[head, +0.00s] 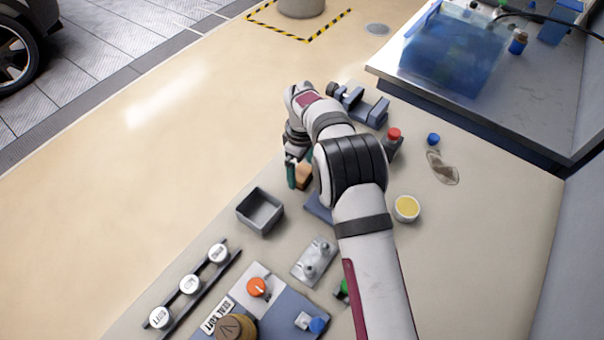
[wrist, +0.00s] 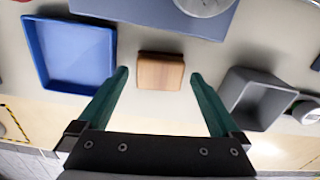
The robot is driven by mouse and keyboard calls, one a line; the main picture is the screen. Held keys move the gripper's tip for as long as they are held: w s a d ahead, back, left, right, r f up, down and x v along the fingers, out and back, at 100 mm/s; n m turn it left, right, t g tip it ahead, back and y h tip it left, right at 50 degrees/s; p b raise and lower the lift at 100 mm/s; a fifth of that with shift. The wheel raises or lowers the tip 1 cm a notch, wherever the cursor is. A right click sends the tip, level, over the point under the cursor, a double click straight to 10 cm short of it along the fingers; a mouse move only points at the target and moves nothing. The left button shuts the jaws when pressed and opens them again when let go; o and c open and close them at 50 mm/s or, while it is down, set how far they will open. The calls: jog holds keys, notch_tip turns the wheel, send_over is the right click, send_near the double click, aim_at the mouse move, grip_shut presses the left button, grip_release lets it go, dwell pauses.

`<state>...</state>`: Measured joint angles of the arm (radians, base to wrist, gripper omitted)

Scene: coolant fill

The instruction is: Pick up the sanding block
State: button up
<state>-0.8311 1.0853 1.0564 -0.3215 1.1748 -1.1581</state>
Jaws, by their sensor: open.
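The sanding block, a small tan wooden block (wrist: 160,72), lies on the bench top. In the wrist view it sits between and slightly beyond my two green fingertips. My gripper (wrist: 160,76) is open around it, with a gap on each side, and neither finger seems to touch it. In the head view, my gripper (head: 297,180) points down over the bench near its edge, and part of the block (head: 304,174) shows beside a finger. The rest is hidden by my wrist and arm. I cannot tell the exact fingertip height.
In the wrist view, a blue tray (wrist: 28,55) stands left of the block and a grey bin (wrist: 232,88) right of it. A blue-grey mat (wrist: 130,10) lies above. In the head view, a vise (head: 362,106) and a red-topped item (head: 394,136) are near my arm.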

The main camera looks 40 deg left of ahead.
aim_at(302, 172)
jog(key=shift+f, duration=0.95)
jog(key=c, duration=1.3)
notch_tip(302, 172, up, 10)
jog(key=shift+r, duration=0.1)
